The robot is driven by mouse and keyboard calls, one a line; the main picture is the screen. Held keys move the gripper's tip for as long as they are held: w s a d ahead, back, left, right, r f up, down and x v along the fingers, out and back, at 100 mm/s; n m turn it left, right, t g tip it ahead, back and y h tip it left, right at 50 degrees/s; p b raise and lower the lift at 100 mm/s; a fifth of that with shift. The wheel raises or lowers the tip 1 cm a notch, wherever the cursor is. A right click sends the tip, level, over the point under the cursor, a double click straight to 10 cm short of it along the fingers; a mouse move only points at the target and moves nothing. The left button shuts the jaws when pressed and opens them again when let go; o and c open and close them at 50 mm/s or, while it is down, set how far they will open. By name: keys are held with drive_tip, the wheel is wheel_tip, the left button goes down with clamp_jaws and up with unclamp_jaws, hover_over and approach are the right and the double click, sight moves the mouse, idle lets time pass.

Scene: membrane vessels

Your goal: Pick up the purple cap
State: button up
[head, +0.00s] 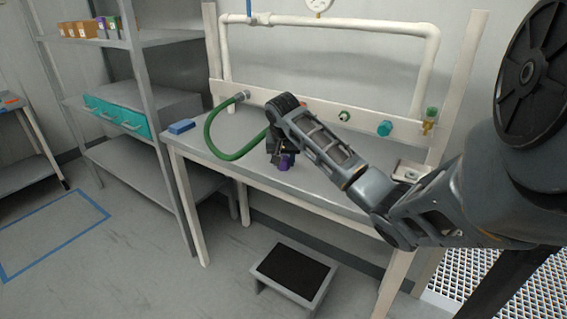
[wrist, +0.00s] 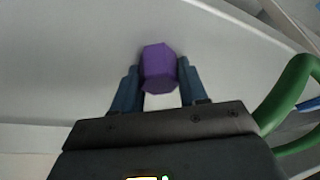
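The purple cap (head: 285,162) is at the lower end of my gripper (head: 279,157), over the grey table top, in the head view. In the wrist view the cap (wrist: 158,66) sits between the two blue-grey fingers of my gripper (wrist: 158,76), one on each side. The fingers are apart by about the cap's width and come very close to its sides. I cannot tell whether they press on it. The cap's underside is hidden, so I cannot tell whether it rests on the table.
A green hose (head: 222,152) loops over the table (head: 325,185) left of my gripper. A blue block (head: 182,126) lies at the table's left end. A teal cap (head: 384,128) and other fittings line the back panel. A step stool (head: 292,276) stands on the floor in front.

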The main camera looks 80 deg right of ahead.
drive_tip(key=c, duration=0.6)
drive_tip(key=shift+r, duration=0.15)
